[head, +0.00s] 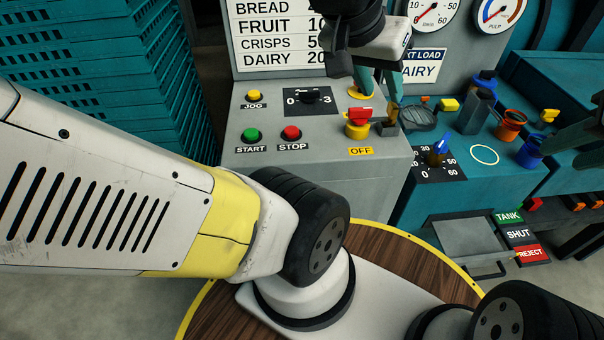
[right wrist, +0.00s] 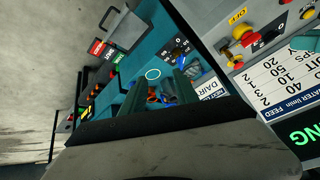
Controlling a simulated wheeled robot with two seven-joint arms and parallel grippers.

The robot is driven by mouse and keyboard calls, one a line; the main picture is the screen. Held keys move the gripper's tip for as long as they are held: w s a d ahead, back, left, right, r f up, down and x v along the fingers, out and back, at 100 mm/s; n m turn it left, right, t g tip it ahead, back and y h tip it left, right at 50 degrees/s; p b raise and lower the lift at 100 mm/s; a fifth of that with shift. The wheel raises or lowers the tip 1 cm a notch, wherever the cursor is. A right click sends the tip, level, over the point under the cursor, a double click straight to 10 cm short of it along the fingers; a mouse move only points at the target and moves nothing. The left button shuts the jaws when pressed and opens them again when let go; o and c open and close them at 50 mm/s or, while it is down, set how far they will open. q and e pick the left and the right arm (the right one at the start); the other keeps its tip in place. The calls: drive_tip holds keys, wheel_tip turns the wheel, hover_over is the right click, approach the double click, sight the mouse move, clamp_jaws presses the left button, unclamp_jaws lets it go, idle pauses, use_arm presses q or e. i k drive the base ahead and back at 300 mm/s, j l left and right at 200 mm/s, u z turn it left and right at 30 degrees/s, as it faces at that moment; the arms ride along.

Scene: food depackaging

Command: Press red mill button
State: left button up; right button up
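A round red button (head: 291,133) marked STOP sits on the grey panel, right of a green START button (head: 252,135). A red knob on a yellow base (head: 358,122) stands above the OFF label; it also shows in the right wrist view (right wrist: 242,37). No label says "mill", so I cannot tell which red control that is. My left gripper (head: 381,93) points down above and right of the red knob, its teal fingers apart, with nothing visible between them. My right gripper (head: 577,135) is at the right edge; its fingers look apart in the right wrist view (right wrist: 163,92).
The grey panel also carries a yellow JOG button (head: 253,96) and a black selector (head: 311,97). A teal console (head: 418,195) with a blue knob (head: 437,152) and orange and blue cups stands to the right. Teal crates (head: 100,80) are stacked at left. My left arm spans the lower foreground.

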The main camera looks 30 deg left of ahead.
sight(291, 131)
drive_tip(key=u, duration=1.2)
